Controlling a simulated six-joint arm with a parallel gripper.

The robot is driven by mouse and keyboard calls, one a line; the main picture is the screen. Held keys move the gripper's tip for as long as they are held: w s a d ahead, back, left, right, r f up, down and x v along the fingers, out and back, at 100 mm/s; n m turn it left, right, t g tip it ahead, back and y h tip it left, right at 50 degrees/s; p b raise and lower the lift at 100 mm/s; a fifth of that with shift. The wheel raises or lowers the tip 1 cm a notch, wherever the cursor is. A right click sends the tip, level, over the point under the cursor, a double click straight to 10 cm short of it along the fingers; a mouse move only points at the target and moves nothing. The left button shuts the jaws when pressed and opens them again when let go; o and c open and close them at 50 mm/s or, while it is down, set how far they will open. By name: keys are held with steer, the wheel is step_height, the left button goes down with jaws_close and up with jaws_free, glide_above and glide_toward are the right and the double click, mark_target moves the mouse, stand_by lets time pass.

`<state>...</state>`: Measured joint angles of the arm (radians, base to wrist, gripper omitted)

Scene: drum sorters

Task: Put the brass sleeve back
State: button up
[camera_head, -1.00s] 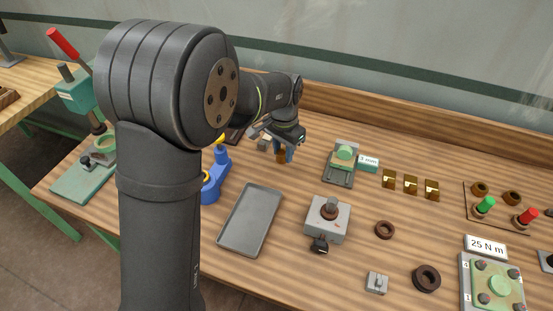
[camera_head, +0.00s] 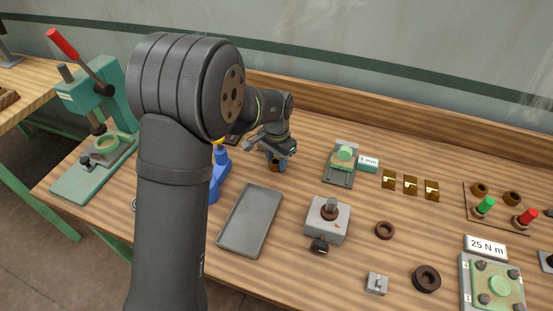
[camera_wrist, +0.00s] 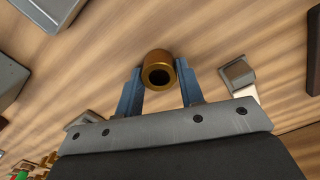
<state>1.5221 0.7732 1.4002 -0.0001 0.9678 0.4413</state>
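The brass sleeve (camera_wrist: 158,70) is a short, hollow, brass-brown cylinder with its dark bore facing the wrist camera. My gripper (camera_wrist: 157,76) has its two blue fingers closed on either side of the sleeve near their tips. In the head view my gripper (camera_head: 275,160) is over the back left of the bench, behind the grey tray, with the sleeve (camera_head: 275,168) low between the fingers. How far the sleeve is above the bench is hard to tell. Two similar brown-brass rings (camera_head: 479,188) (camera_head: 512,198) sit at the back right by the green and red knobs.
The empty grey tray (camera_head: 237,242) lies in front of my gripper. A green-topped fixture (camera_head: 342,165), brass plates (camera_head: 410,185) and a grey block with a post (camera_head: 328,225) stand rightward.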

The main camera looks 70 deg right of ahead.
steer(key=shift+o, duration=1.3)
step_height(320, 180, up, 12)
steer(key=shift+r, duration=0.2)
steer(key=shift+f, duration=0.1)
step_height(320, 180, down, 12)
steer(key=shift+r, duration=2)
steer(key=shift+f, duration=0.1)
